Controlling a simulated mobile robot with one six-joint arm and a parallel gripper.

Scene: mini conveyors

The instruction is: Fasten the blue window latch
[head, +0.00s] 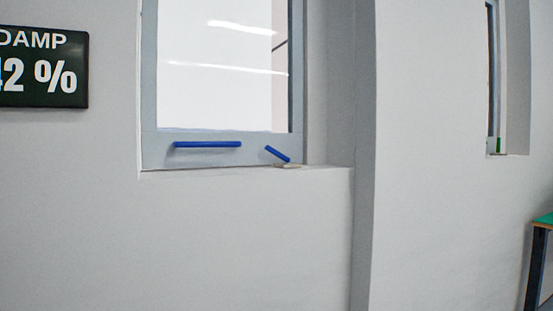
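The blue window latch (277,154) is a short blue bar at the lower right corner of the grey window frame (155,153). It is tilted, with its upper end to the left and its lower end to the right. A small beige piece (288,166) lies on the sill just below its lower end. I cannot tell whether the two touch. A longer blue horizontal handle (207,144) is on the bottom rail, left of the latch. My gripper is not in view.
A dark sign (42,68) reading "DAMP" and "42 %" hangs on the wall at the left. A wall edge (363,180) runs vertically right of the window. A second window (493,80) is farther right. A green-topped table (543,221) stands at the right edge.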

